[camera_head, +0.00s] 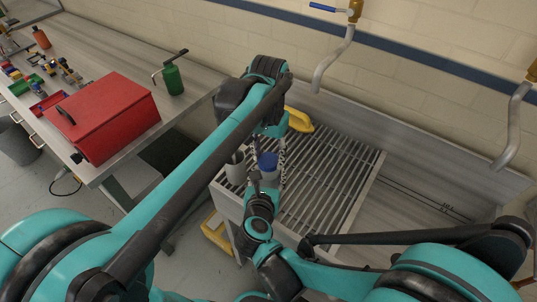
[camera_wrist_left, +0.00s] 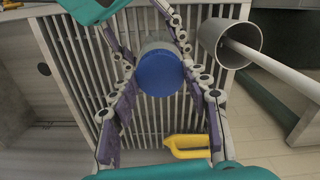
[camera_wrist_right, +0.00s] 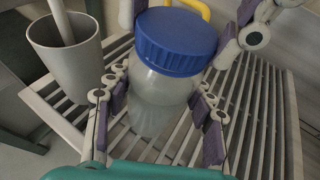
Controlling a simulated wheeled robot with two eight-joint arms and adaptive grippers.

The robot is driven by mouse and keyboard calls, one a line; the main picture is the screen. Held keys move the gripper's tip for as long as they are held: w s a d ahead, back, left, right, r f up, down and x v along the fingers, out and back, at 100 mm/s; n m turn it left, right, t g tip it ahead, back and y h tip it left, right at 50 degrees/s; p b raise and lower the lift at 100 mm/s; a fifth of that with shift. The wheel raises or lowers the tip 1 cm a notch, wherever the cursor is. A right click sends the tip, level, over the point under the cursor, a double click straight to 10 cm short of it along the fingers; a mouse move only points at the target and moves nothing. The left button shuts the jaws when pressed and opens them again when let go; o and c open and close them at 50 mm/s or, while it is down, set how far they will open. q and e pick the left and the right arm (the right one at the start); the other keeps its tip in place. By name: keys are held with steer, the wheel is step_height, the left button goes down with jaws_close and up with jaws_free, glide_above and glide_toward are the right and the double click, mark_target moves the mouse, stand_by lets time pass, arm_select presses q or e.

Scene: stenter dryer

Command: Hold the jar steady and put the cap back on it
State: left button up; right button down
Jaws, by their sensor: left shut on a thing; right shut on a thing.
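The translucent jar (camera_wrist_right: 158,95) stands upright on a slatted metal rack, with the blue cap (camera_wrist_right: 175,40) on its mouth. The cap also shows in the head view (camera_head: 267,161) and from above in the left wrist view (camera_wrist_left: 160,72). Whether the threads are engaged is not visible. My left gripper (camera_head: 268,152) comes from above and is shut on the cap, with a finger on either side. My right gripper (camera_wrist_right: 158,100) is shut on the jar's body below the cap. The jar is mostly hidden by my right gripper in the head view.
A grey cup (camera_wrist_right: 75,65) with a rod in it stands close beside the jar. A yellow handle-like object (camera_head: 298,120) lies at the rack's back edge. The rack (camera_head: 330,175) is bare to the right. A red toolbox (camera_head: 105,115) and green bottle (camera_head: 172,79) stand on the left bench.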

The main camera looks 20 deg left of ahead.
arm_select(q)
steer(key=m, duration=1.2)
steer(key=o, duration=1.4)
steer(key=shift+c, duration=0.2)
steer(key=shift+r, duration=0.1)
step_height(320, 180, up, 12)
arm_select(e)
steer(key=c, duration=0.5)
jaws_free()
steer(key=shift+c, duration=0.2)
